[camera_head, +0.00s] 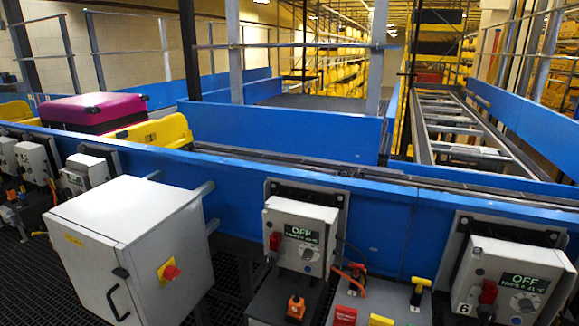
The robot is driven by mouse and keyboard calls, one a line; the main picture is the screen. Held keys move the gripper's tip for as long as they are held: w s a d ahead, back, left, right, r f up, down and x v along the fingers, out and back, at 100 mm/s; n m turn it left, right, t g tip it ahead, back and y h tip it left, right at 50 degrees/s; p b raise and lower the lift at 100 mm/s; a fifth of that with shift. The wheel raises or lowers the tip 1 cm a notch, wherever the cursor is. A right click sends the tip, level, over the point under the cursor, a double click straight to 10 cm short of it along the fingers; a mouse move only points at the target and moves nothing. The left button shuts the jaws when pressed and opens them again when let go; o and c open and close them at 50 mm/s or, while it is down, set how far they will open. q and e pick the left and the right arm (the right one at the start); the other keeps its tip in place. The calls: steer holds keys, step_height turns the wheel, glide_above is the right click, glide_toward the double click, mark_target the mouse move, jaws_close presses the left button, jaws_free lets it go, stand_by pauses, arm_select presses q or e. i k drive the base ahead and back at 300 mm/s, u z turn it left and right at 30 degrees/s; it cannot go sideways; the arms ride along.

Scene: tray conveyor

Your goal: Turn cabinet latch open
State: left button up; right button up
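A light grey cabinet (120,215) stands at the lower left, in front of the blue conveyor side. Its front door (85,262) looks closed and has a black bar handle (113,305) low near its right edge. A small black latch (121,273) sits just above that handle, at the door's edge. On the cabinet's right side is a red rotary knob (171,272) on a yellow plate. Neither of my grippers is in view.
Grey control boxes (300,240) with displays reading OFF hang along the blue conveyor wall (385,215); another is at the far right (505,280). A magenta suitcase (92,110) lies in a yellow tray (170,130) behind the cabinet. Dark grating floor (225,290) shows beside the cabinet.

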mark_target(122, 273)
steer(key=u, duration=1.95)
steer(key=i, duration=0.55)
steer(key=z, duration=0.95)
